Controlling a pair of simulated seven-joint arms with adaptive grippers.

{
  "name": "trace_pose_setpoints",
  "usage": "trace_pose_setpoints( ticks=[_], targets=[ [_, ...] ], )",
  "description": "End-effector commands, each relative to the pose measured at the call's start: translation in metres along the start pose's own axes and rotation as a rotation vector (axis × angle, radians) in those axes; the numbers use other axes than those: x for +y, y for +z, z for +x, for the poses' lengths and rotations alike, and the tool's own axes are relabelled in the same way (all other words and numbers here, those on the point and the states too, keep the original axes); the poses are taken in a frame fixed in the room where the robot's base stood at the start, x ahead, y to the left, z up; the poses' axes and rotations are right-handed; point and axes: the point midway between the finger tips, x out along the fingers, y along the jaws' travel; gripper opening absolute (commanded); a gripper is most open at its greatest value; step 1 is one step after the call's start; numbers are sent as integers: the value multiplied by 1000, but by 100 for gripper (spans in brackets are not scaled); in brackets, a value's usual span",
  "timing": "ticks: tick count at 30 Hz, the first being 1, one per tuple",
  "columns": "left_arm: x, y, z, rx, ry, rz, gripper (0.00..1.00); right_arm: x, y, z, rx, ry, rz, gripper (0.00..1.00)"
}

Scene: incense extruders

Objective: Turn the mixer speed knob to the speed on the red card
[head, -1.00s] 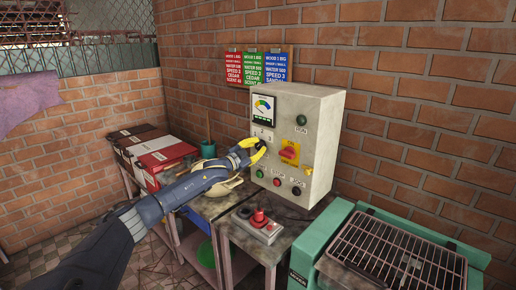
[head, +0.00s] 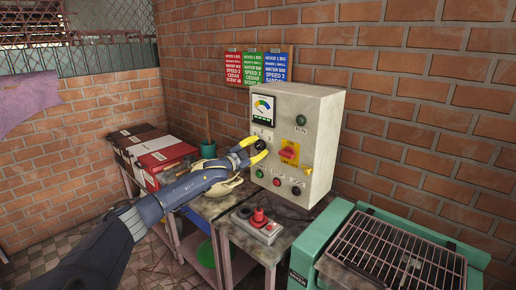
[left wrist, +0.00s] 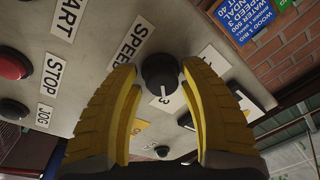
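The black speed knob (left wrist: 160,72) is on the front of the grey control box (head: 318,135). In the left wrist view its white mark points at a label reading 3, beside the SPEED label (left wrist: 127,42). My left gripper (head: 258,149) is at the box's left side, its yellow fingers spread on either side of the knob. The wrist view shows gaps between the fingers (left wrist: 162,105) and the knob. The red card (head: 233,69) hangs on the brick wall behind; its speed line appears to read 3, in small print. My right gripper is not in view.
Green (head: 249,69) and blue (head: 276,68) cards hang beside the red one. The box also has a red switch (head: 289,152) and several buttons.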

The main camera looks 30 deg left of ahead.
Motion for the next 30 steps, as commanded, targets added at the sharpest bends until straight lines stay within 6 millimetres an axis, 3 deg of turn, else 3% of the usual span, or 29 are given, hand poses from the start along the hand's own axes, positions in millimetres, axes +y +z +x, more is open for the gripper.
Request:
trace_pose_setpoints(
  ticks=[3,16,30],
  targets=[
    [-1,0,0,-1,-1,0,55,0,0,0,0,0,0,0],
    [-1,2,-8,-2,-1,-1,55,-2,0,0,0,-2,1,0],
    [0,1,-65,-3,1,0,55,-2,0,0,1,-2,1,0]
  ],
)
